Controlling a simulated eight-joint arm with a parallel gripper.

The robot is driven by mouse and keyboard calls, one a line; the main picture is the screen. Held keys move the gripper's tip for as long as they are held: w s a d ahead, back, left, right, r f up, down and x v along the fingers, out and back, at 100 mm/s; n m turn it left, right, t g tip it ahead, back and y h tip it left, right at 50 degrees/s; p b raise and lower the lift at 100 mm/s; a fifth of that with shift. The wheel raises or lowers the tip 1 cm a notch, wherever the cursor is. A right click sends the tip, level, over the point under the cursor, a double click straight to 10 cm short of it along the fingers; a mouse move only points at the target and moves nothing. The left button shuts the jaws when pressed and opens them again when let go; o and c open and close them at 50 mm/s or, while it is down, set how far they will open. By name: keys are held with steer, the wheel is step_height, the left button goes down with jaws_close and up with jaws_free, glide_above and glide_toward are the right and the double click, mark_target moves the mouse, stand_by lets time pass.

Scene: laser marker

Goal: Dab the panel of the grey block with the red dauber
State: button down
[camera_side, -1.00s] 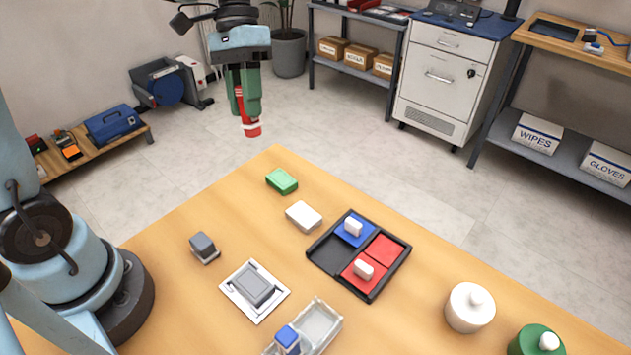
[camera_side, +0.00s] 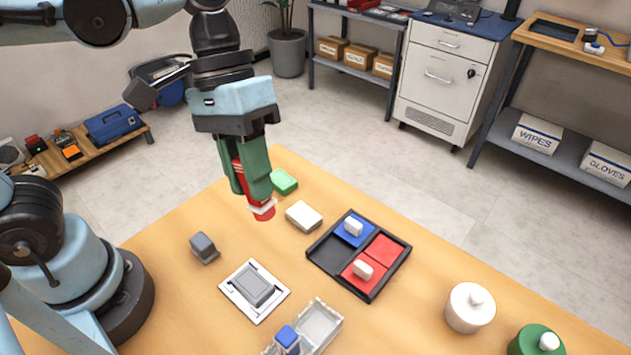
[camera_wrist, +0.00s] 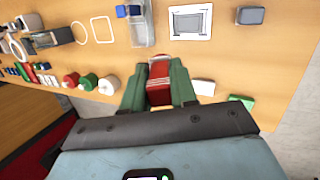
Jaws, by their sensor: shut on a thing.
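My gripper (camera_side: 252,188) is shut on the red dauber (camera_side: 262,208). The dauber hangs tilted, its red lower end and white band showing below the green fingers, above the table near the white block. In the wrist view the dauber (camera_wrist: 159,84) sits between the fingers (camera_wrist: 159,97). A grey block (camera_side: 257,286) lies in a white square frame (camera_side: 240,302), below the gripper in the side view. The block also shows in the wrist view (camera_wrist: 189,22). A smaller dark grey block (camera_side: 203,244) on a lighter base stands to its left. The dauber touches neither.
A clear bin (camera_side: 318,322) holds a blue-topped item (camera_side: 287,338). White (camera_side: 304,215) and green (camera_side: 286,182) blocks lie near the gripper. White (camera_side: 470,306) and green (camera_side: 536,340) jars stand at right.

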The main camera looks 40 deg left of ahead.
steer(key=s+d+f, duration=0.2)
steer(key=s+f, duration=0.2)
steer(key=f, duration=0.2)
steer(key=shift+d, duration=0.2)
stand_by(0.4)
steer(key=shift+r, duration=0.1)
